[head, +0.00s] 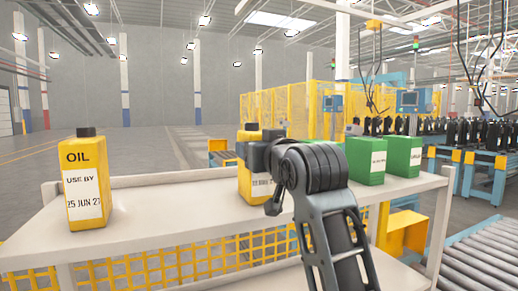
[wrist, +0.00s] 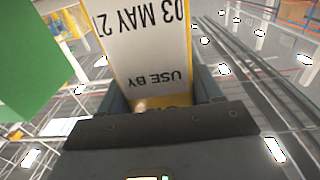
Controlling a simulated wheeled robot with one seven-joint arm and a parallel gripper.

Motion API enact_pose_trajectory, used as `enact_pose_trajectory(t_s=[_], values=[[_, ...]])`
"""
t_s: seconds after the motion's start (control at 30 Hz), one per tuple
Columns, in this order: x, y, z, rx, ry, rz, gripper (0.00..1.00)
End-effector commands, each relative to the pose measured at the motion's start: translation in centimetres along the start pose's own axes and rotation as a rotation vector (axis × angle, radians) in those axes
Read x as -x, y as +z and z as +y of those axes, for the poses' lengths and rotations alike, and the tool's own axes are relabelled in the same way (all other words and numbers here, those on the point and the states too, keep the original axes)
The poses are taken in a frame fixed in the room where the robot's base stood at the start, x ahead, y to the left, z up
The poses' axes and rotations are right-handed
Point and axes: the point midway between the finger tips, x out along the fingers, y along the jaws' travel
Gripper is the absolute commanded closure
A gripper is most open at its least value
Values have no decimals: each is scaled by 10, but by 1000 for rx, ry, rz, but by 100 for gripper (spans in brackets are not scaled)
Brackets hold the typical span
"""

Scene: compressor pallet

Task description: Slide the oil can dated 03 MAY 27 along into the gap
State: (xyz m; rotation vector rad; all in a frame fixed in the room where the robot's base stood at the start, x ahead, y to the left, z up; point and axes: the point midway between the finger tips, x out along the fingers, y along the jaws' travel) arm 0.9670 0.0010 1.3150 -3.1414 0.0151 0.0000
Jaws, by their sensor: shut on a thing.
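The yellow oil can dated 03 MAY 27 (head: 245,184) stands upright near the middle of the beige bench top, partly hidden behind my arm. My gripper (head: 256,155) is shut around its upper part. In the wrist view the same can (wrist: 143,58) fills the space between my fingers (wrist: 160,95), its date label upside down. Another yellow oil can, dated 25 JUN 27 (head: 85,183), stands alone at the left end. A wide bare stretch lies between the two yellow cans. The space between the held can and the green cans is mostly hidden by my arm.
A roller conveyor (head: 485,262) runs at the lower right. Yellow mesh hangs below the bench.

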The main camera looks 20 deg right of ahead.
Motion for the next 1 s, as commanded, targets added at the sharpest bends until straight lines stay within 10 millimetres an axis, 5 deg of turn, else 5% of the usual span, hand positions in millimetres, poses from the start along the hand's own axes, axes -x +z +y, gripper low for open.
enact_pose_trajectory(t_s=[0.27, 0.3, 0.5, 0.6, 1.0], values=[[0, 0, 1, 0, 2, -1, 100], [0, 0, 1, 0, 2, -1, 32], [0, 0, 0, 0, 1, 0, 13], [0, 0, 0, 0, 1, 0, 6], [17, 2, 0, 0, 0, 1, 6]])
